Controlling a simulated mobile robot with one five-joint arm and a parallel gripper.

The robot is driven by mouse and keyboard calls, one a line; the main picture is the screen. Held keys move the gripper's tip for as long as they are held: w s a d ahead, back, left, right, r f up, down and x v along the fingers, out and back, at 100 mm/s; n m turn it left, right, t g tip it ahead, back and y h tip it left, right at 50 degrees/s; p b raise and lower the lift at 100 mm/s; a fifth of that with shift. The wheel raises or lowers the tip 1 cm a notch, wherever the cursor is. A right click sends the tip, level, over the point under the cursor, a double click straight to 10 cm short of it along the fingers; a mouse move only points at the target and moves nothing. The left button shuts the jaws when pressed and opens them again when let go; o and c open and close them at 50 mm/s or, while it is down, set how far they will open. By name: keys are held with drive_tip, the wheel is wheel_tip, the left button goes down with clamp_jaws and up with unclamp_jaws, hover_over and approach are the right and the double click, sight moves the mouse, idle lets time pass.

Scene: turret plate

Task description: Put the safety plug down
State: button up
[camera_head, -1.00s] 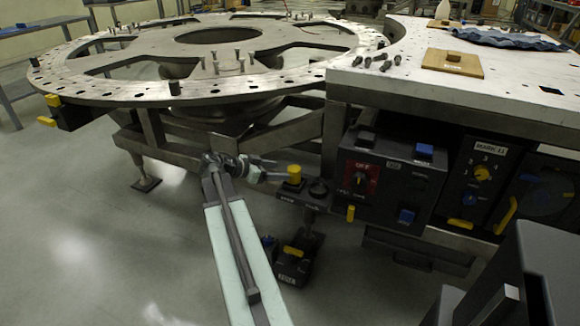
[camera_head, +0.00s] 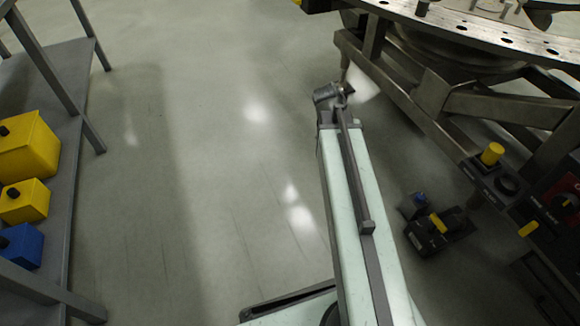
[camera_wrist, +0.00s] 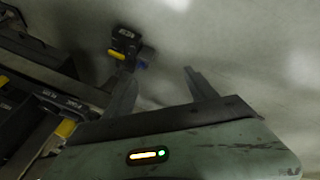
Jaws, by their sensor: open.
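A yellow cylindrical plug (camera_head: 492,154), which looks like the safety plug, stands upright on a small dark panel (camera_head: 470,170) at the right of the head view. Beside it on the panel is a dark round socket (camera_head: 507,186). My gripper (camera_head: 338,92) is to the left of the plug, well apart from it, over bare floor. In the wrist view the two fingers of my gripper (camera_wrist: 158,88) are spread, with nothing between them.
A dark device with a yellow bar (camera_head: 435,230) is on the floor right of my arm; it also shows in the wrist view (camera_wrist: 124,44). The turret plate frame (camera_head: 450,90) is at upper right. A grey shelf (camera_head: 55,190) holds yellow and blue boxes at left. Floor between is clear.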

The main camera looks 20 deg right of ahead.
drive_tip(key=a+f+n+y, duration=0.1)
drive_tip(key=a+n, duration=0.4)
drive_tip(key=a, duration=0.8)
drive_tip(key=a+f+n+y, duration=0.1)
drive_tip(key=a+n+y, duration=0.3)
drive_tip(key=a, duration=0.8)
drive_tip(key=shift+w+a+f+n+t, duration=0.3)
drive_tip(key=shift+a+n+t, duration=0.1)
drive_tip(key=shift+n, duration=0.2)
drive_tip(key=shift+c, duration=0.4)
